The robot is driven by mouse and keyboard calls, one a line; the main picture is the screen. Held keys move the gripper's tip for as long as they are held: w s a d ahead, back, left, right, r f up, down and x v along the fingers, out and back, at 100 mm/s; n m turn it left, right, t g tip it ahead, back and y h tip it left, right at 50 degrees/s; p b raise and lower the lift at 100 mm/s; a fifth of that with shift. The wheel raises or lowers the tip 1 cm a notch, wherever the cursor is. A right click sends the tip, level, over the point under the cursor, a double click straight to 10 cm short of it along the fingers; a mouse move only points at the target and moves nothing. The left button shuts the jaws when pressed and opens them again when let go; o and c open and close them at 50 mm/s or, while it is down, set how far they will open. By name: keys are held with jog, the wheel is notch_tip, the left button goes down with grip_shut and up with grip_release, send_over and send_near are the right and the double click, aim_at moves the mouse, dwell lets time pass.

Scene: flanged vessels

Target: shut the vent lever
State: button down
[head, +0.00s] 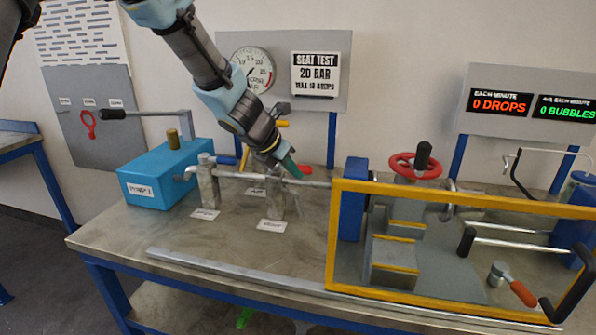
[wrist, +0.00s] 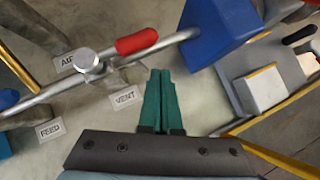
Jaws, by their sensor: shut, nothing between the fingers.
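The vent lever (wrist: 137,42) has a red grip and sits on a round valve hub (wrist: 88,61) above the VENT label (wrist: 125,97). In the wrist view its grip points right, roughly in line with the pale pipe. In the head view the lever is mostly hidden behind my gripper, over the middle valve post (head: 276,205). My gripper (head: 291,167) has green fingers, which are together and empty. In the wrist view the fingertips (wrist: 160,74) appear just below and right of the red grip; I cannot tell whether they touch it.
A blue-handled lever (head: 222,160) stands on the left post by the blue pump box (head: 155,182). A yellow-framed guard (head: 334,240) encloses the vessel area at right. A red handwheel (head: 415,165) stands behind it. The bench front between box and guard is mostly clear.

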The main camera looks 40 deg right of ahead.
jog(key=s+a+r+p, duration=0.1)
jog(key=s+a+r, duration=0.2)
jog(key=a+r, duration=0.2)
notch_tip(320, 180, up, 3)
jog(key=shift+s+a+f, duration=0.1)
jog(key=shift+s+a, duration=0.15)
jog(key=shift+s, duration=0.05)
jog(key=w+a+f+m+t+y, duration=0.1)
jog(key=w+a+f+m+y, duration=0.15)
jog(key=w+a+m, duration=0.65)
jog(key=w+a+f+m+t+y, duration=0.1)
jog(key=w+a+f, duration=0.15)
jog(key=a, duration=1.25)
jog(key=s+a+f+m+y, duration=0.2)
jog(key=a+m, duration=0.3)
jog(key=a, duration=0.6)
jog(key=s+a+f+m+g+y, duration=0.1)
jog(key=a+m, duration=0.4)
jog(key=a, duration=0.6)
jog(key=shift+s+a+f+y+b, duration=0.35)
jog(key=shift+s+a+y, duration=0.1)
jog(key=shift+y, duration=0.1)
